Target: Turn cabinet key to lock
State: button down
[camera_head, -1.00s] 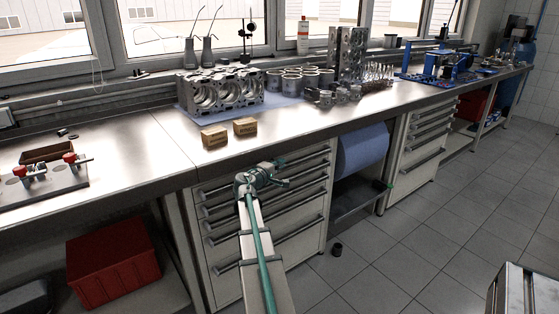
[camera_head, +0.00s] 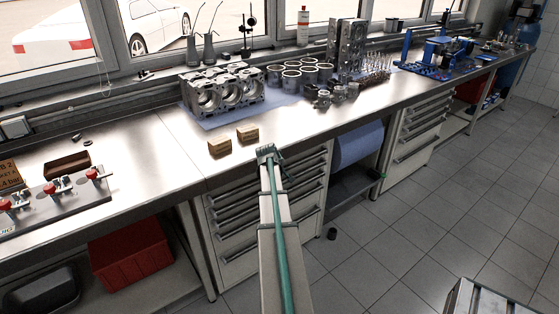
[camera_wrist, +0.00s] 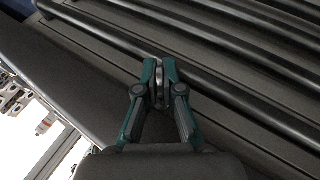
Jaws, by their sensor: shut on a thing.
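The grey drawer cabinet (camera_head: 250,238) stands under the bench, its dark drawer handles facing me. My arm reaches to its upper part, just below the bench edge. My gripper is partly hidden behind my arm in the head view. In the wrist view, my gripper (camera_wrist: 161,72) has its green-tipped fingers close together on a small, thin grey piece, which looks like the key (camera_wrist: 160,88). The fingers are close to the cabinet front, beside a long dark drawer handle (camera_wrist: 215,88). The lock and the key's angle cannot be made out.
Two small cardboard boxes (camera_head: 220,146) lie on the bench (camera_head: 165,160) above the cabinet. An engine block (camera_head: 222,92) and several cylinders stand behind them. A red bin (camera_head: 130,256) sits on the lower shelf at left. A blue roll (camera_head: 358,145) hangs right of the cabinet.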

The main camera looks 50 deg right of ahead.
jog(key=m+t+y+p, duration=0.1)
jog(key=y+p, duration=0.1)
jog(key=y, duration=0.2)
jog(key=shift+d+r+p, duration=0.1)
jog(key=shift+d+p, duration=0.05)
jog(key=shift+p, duration=0.2)
jog(key=shift+t+y, duration=0.4)
jog(key=shift+y, duration=0.7)
jog(key=shift+m, duration=0.3)
jog(key=shift+a, duration=0.2)
jog(key=c, duration=1.6)
grip_release()
jog(key=v, duration=1.2)
jog(key=shift+d, duration=0.15)
